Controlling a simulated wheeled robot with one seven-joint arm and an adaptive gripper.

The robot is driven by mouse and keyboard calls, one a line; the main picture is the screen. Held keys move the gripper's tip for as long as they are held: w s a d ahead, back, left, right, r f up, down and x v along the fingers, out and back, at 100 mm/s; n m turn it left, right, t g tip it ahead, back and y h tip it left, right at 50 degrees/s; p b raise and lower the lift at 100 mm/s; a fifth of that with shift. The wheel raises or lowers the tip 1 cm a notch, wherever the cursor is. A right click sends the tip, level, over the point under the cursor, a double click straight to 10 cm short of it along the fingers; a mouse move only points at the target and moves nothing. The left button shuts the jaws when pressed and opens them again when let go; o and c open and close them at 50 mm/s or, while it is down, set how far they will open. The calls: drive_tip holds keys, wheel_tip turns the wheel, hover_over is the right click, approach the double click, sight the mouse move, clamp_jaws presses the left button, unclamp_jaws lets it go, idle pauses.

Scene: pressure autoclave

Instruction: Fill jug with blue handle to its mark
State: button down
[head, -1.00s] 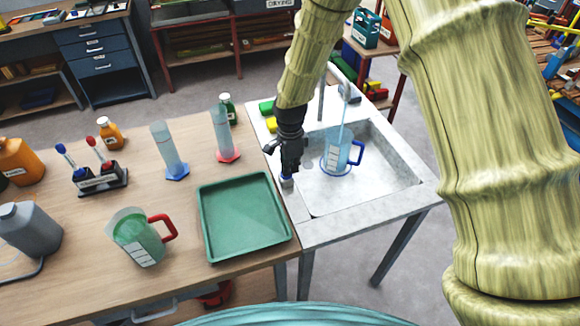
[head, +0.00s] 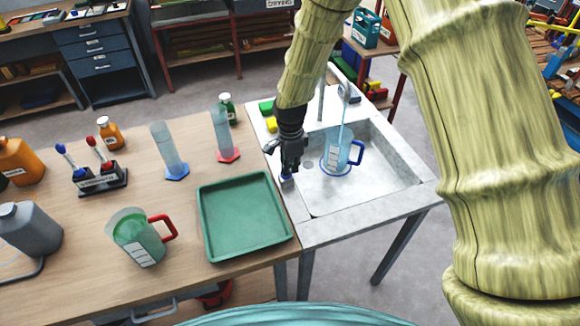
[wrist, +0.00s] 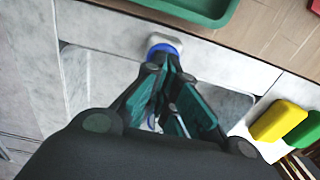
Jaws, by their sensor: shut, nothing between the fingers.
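The jug with the blue handle (head: 334,151) stands upright in the sink basin, its handle to the right. A thin pale blue stream (head: 342,115) runs down from the tap (head: 321,105) side into it. The jug looks bluish inside; I cannot read its mark or level. My gripper (head: 287,172) is at the sink's left rim, left of the jug, pointing down. It is shut and empty. A knob with a blue ring and pale top (wrist: 163,42) is right at the fingertips in the wrist view; whether they touch it is unclear.
A green tray (head: 245,213) lies left of the sink (head: 385,185). A jug with a red handle (head: 138,238) and two measuring cylinders (head: 168,150) (head: 223,135) stand on the bench. Yellow and green blocks (head: 269,117) sit on the sink's back left corner.

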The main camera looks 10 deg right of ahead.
sight(291, 173)
drive_tip(key=shift+s+f, duration=0.3)
drive_tip(key=shift+s, duration=0.1)
drive_tip(key=r+p, duration=0.2)
drive_tip(key=r, duration=0.1)
drive_tip(key=r+p, duration=0.1)
drive_tip(key=shift+w+r, duration=0.25)
wheel_tip(291, 173, up, 10)
drive_tip(key=b, duration=0.3)
drive_tip(key=shift+w+b, duration=0.15)
drive_tip(key=shift+b, duration=0.2)
drive_tip(key=shift+r, duration=0.1)
idle(0.8)
